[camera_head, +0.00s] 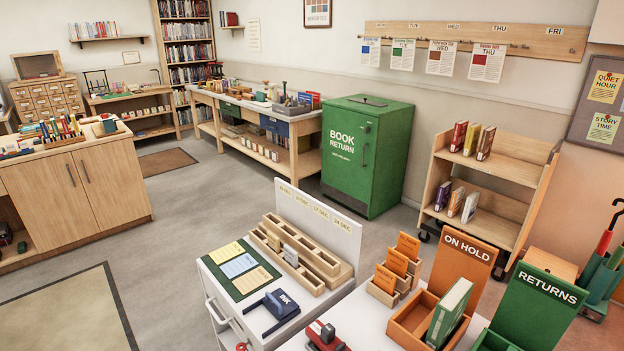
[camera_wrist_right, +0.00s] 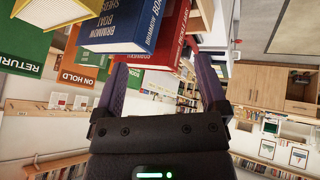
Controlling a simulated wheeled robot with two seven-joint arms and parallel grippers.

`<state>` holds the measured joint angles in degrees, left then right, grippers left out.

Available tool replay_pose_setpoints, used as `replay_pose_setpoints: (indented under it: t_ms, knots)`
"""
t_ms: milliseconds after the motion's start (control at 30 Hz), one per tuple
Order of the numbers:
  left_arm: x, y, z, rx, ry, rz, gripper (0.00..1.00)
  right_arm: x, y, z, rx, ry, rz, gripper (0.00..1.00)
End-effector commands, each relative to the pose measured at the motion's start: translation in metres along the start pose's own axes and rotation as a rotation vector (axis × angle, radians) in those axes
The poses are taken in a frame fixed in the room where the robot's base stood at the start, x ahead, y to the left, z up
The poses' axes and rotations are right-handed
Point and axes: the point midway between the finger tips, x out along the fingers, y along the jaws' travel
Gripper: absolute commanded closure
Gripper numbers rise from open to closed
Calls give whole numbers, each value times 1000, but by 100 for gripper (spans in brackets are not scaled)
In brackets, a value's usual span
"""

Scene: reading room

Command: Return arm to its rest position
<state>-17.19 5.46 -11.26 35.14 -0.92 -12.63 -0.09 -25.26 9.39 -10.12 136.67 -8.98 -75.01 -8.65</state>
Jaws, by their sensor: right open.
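My right gripper (camera_wrist_right: 163,68) shows in the right wrist view with its two dark purple fingers wide apart. No object is gripped between them. A blue book (camera_wrist_right: 125,28) and a red book (camera_wrist_right: 172,35) are just past the fingertips at the top of that view; I cannot tell the exact gap. Neither of my arms shows in the head view, and my left gripper is in neither view.
In the head view, a white cart top with a green mat (camera_head: 240,268) and wooden tray (camera_head: 300,252) is near. Beside it stand the orange ON HOLD bin (camera_head: 464,247) and green RETURNS bin (camera_head: 540,305). Grey floor (camera_head: 190,225) is clear at left.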

Motion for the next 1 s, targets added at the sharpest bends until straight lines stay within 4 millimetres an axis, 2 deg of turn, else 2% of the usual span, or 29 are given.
replay_pose_setpoints:
  t_ms: [33,167,367,467,567,667,700,767,800,900,1000]
  knots:
    - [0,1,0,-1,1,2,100,-6,-9,18,65,-74,-49,8]
    - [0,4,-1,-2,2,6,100,-29,-34,62,234,-285,-178,8]
    - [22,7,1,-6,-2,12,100,44,-62,107,233,-353,-198,8]
    - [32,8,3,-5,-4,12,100,81,-76,135,223,-377,-204,8]
    - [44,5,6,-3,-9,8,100,118,-93,173,212,-405,-210,8]
    - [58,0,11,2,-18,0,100,155,-113,224,199,-443,-217,8]
    - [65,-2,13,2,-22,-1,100,168,-122,248,193,-457,-219,8]
    - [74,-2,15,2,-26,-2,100,183,-134,285,183,-483,-224,8]
    - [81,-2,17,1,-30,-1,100,190,-141,312,177,-501,-227,8]
    - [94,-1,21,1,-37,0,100,196,-154,369,162,-537,-231,8]
    - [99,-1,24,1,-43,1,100,192,-159,400,153,-555,-234,8]
